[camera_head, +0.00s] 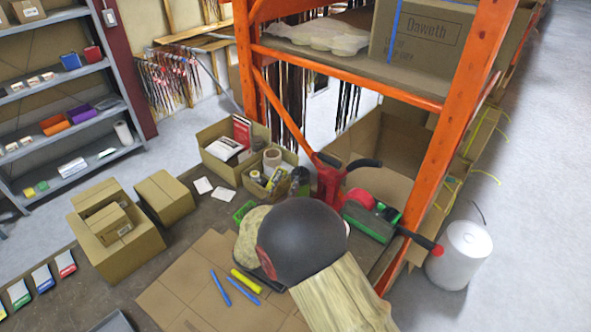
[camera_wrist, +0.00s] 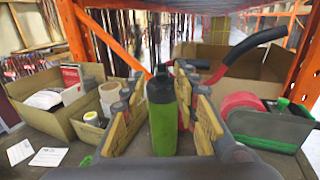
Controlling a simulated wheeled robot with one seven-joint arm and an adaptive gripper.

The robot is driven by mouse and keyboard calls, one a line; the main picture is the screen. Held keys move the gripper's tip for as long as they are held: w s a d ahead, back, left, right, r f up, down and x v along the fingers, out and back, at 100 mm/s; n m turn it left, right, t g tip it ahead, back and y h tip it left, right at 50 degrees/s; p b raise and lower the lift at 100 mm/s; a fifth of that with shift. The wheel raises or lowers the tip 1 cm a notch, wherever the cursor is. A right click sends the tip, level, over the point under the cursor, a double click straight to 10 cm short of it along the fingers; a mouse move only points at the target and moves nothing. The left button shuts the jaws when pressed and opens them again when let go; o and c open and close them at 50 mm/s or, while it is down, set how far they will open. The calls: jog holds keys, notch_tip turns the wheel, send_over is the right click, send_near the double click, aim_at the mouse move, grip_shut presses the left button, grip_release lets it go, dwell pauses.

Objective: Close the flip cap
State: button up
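A green bottle (camera_wrist: 162,128) with a black cap (camera_wrist: 160,88) stands upright in the middle of the wrist view. A small dark tip shows at the top of the cap; I cannot tell whether the flip part is up or down. My gripper (camera_wrist: 164,100) is open, with one tan-padded finger on each side of the bottle and a visible gap on both sides. The fingers do not appear to touch it. In the head view, my arm's dark rounded part hides the gripper and most of the space around the bottle.
Open cardboard boxes with a red-and-white pack (camera_head: 241,131) and rolls (camera_head: 271,159) stand left of the bottle. Orange rack posts (camera_head: 456,130) rise close behind. Cardboard sheets (camera_head: 195,290) cover the near table.

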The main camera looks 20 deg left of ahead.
aim_at(295, 172)
jog(key=w, duration=0.5)
jog(key=w+b, duration=0.1)
jog(key=w, duration=0.1)
jog(key=shift+w+d, duration=0.15)
jog(key=shift+d, duration=0.1)
jog(key=shift+c, duration=0.4)
grip_shut()
